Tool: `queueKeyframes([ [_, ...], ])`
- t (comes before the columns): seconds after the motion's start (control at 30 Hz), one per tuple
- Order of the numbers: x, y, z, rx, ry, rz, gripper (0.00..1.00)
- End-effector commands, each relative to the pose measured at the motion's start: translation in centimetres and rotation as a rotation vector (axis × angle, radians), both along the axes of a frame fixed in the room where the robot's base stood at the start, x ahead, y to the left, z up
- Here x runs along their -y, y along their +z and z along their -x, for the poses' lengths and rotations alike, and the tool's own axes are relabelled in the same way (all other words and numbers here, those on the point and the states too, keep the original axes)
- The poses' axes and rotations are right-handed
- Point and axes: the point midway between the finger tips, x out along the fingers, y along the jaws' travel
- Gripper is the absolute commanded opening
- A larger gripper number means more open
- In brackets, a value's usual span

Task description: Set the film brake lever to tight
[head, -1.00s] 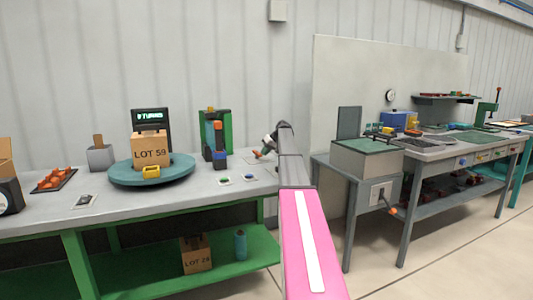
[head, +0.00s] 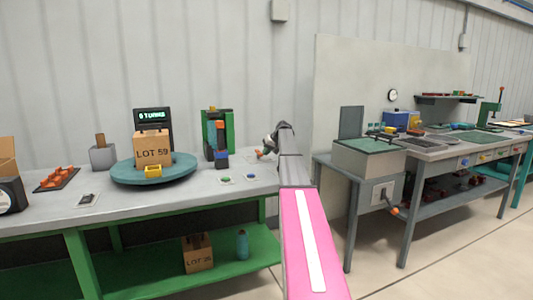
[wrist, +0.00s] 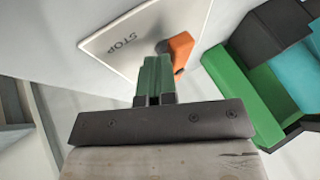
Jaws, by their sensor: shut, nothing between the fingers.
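My gripper (wrist: 153,80) is shut and empty. In the wrist view its green fingers point at a white plate marked STOP (wrist: 122,38). An orange lever-like handle (wrist: 181,48) stands on that plate, just beyond and right of the fingertips. I cannot tell whether they touch. In the head view my gripper (head: 268,142) is over the right end of the left bench, with the orange handle (head: 259,154) just below it. A green stand with a dark and blue column (head: 216,133) is left of the gripper. No marking reading tight is legible, so I cannot identify the film brake lever surely.
On the left bench (head: 60,212) are a teal turntable (head: 125,173), a LOT 59 box (head: 152,150), a turns display (head: 152,115) and two small buttons. The stand's green frame (wrist: 243,92) is close right of my fingers. Another bench stands at right.

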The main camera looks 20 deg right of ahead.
Motion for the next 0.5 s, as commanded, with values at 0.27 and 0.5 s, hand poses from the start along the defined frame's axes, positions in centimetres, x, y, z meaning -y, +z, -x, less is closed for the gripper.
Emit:
queueKeyframes([
  [0.27, -1.2, 0.0, 0.9, 0.002, -0.21, 0.0, 0.0],
  [0.5, -2.3, 0.0, 1.1, 0.001, -0.439, 0.0, 0.0],
])
